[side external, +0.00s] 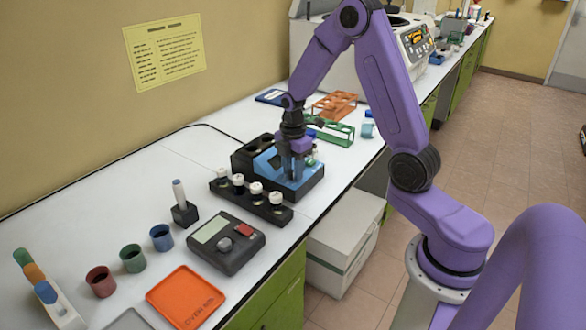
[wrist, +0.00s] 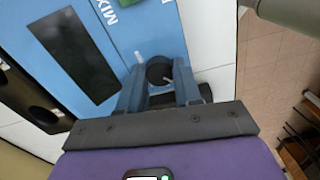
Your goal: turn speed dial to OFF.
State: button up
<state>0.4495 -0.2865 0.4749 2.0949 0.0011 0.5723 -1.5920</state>
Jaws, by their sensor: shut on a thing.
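The speed dial (wrist: 159,67) is a dark round knob on the blue panel (wrist: 108,28) of the mixer, seen in the wrist view. My gripper (wrist: 158,82) is shut on the dial, one finger on each side of it. A pale mark shows on the dial, and a small white mark is on the panel beside it. The dial's setting and an OFF label cannot be read. In the side view my gripper (side external: 293,168) points down onto the blue-topped mixer (side external: 312,182) and hides the dial.
A black rack (side external: 268,211) with several white-capped vials stands just in front of the mixer. Green (side external: 334,133) and orange (side external: 335,104) racks stand behind it. A dark grey device (side external: 226,241) with a screen and an orange tray (side external: 186,297) lie nearer the camera.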

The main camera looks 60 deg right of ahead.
jog(key=o, duration=1)
jog(key=shift+o, duration=0.2)
jog(key=shift+r, duration=0.15)
notch_tip(320, 180, up, 17)
jog(key=shift+r, duration=0.1)
